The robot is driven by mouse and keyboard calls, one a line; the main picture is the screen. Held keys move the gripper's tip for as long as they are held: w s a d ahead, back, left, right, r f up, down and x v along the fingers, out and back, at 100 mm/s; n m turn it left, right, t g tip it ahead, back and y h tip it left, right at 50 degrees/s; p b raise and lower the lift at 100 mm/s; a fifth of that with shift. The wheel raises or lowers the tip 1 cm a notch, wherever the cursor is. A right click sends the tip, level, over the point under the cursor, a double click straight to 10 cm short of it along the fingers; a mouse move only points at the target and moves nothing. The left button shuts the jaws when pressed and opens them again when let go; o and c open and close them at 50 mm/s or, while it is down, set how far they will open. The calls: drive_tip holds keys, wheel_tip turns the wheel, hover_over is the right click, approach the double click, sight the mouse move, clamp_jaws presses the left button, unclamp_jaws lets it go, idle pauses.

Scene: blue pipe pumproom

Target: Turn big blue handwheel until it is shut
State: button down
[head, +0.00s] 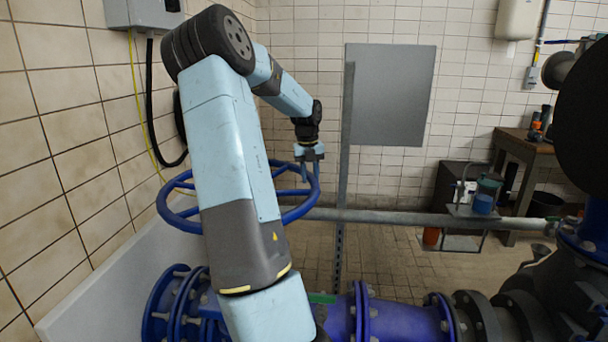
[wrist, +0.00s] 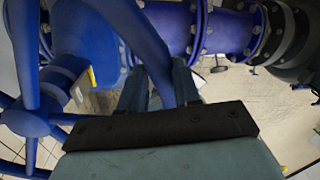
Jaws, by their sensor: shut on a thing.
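The big blue handwheel (head: 182,222) lies roughly level above the blue pipework, left of centre in the head view. My arm crosses in front of it and hides its middle. My gripper (head: 306,173) points down at the right side of the rim. In the wrist view the wheel's hub (wrist: 28,118) and spokes are at the left, and a blue rim section runs between the fingers of my gripper (wrist: 160,88). The gripper is shut on this rim.
Blue flanged pipes (head: 390,318) run below the wheel. A grey horizontal pipe (head: 400,217) and a thin upright post (head: 345,150) stand just right of the wheel. A tiled wall (head: 60,130) is close on the left. A wooden table (head: 525,145) stands at the back right.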

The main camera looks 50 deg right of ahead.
drive_tip(key=shift+s+a+f, duration=0.1)
drive_tip(key=shift+s+a, duration=0.05)
drive_tip(key=shift+s, duration=0.2)
drive_tip(key=c, duration=1)
unclamp_jaws()
drive_tip(key=shift+c, duration=0.2)
drive_tip(key=shift+o, duration=1.2)
drive_tip(key=shift+w, duration=0.1)
drive_tip(key=shift+w, duration=0.1)
drive_tip(key=shift+r, duration=0.2)
wheel_tip(320, 180, up, 14)
drive_tip(key=shift+w+a+f, duration=0.25)
drive_tip(key=shift+w+a, duration=0.05)
